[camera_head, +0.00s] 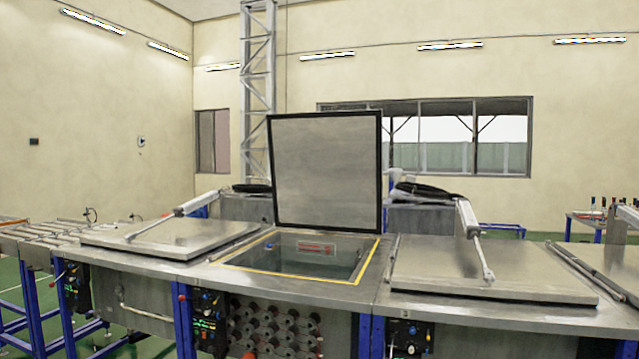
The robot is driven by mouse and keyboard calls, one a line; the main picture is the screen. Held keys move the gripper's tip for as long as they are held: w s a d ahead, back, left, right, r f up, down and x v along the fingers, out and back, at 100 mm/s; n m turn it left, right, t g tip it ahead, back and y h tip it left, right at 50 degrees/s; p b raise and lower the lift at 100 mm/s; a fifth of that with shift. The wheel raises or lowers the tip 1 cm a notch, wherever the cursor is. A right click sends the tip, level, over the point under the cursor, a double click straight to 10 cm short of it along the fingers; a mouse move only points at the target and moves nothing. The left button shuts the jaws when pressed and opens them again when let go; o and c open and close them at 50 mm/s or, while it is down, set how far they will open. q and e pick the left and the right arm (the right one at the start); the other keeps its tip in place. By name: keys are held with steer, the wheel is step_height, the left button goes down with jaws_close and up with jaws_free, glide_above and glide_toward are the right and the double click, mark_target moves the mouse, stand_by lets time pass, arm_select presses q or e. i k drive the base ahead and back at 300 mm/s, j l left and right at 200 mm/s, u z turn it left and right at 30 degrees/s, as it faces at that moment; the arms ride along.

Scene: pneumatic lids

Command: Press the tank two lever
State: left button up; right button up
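Three steel tanks stand in a row. The middle tank (232,262) is open, with its black-edged lid (325,170) raised upright and a yellow edge around the opening. The left lid (165,240) and the right lid (490,268) lie shut, each with a white pneumatic cylinder on it. Dark control panels sit on the front at the left (75,287), the middle (209,322) and the right (408,338). A small red-tipped part shows beside the middle panel; I cannot tell for sure which part is the tank two lever. Neither of my grippers is in view.
Round grey parts (275,328) cover the front below the middle tank. A pipe handle (145,312) sticks out at the left front. A roller conveyor (35,232) extends left. A table with bottles (590,220) stands at the far right. Green floor shows at the lower left.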

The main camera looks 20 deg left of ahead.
mark_target(182, 298)
steer(key=u, duration=1.3)
steer(key=i+j+z, duration=0.1)
steer(key=i, duration=0.45)
steer(key=i+j+z, duration=0.1)
steer(key=i, duration=0.45)
steer(key=i+j+z, duration=0.1)
steer(key=i, duration=0.45)
steer(key=i+j+z, duration=0.1)
steer(key=i+j, duration=0.2)
steer(key=i, duration=0.25)
steer(key=i+j+z, duration=0.1)
steer(key=i+j, duration=0.15)
steer(key=i, duration=0.25)
steer(key=i+j+z, duration=0.15)
steer(key=i+j, duration=0.15)
steer(key=i, duration=0.2)
